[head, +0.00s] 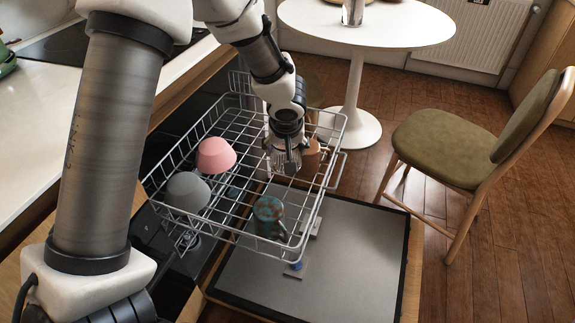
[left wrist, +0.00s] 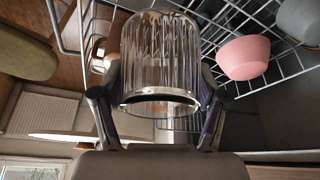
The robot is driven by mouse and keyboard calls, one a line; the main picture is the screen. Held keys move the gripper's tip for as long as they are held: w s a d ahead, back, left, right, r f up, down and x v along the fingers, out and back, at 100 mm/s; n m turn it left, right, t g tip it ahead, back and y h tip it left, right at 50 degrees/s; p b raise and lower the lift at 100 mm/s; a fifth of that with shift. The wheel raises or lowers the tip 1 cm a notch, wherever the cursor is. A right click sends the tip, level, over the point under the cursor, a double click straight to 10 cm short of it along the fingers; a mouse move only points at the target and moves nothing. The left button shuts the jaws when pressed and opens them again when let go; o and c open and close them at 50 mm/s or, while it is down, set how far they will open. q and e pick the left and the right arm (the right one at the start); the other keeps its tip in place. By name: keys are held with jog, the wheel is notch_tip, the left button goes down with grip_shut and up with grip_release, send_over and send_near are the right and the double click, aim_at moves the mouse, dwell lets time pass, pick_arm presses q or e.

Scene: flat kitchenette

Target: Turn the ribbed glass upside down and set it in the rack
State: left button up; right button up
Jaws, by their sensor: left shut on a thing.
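The ribbed glass (left wrist: 160,55) is clear and sits between the two fingers of my left gripper (left wrist: 158,100) in the left wrist view. My left gripper (head: 285,160) is shut on it. In the head view the gripper points down over the far right part of the wire rack (head: 232,110), with the glass (head: 284,163) partly hidden below it. I cannot tell which end of the glass is its mouth, or whether it touches the rack. My right gripper is not in view.
The rack holds a pink bowl (head: 216,155), a grey bowl (head: 187,192), a teal mug (head: 269,214) and a brown-orange cup (head: 310,160) close to the gripper. The open dishwasher door (head: 350,260) lies below. A round white table (head: 366,22) and a chair (head: 445,145) stand beyond.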

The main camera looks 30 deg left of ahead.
pick_arm(q)
notch_tip(320, 180, down, 11)
jog(key=b, duration=0.9)
jog(key=shift+f, duration=0.1)
jog(key=shift+f+b, duration=0.55)
jog(key=shift+b, duration=0.45)
jog(key=o, duration=1.5)
jog(key=shift+s+r, duration=0.1)
jog(key=shift+r, duration=0.05)
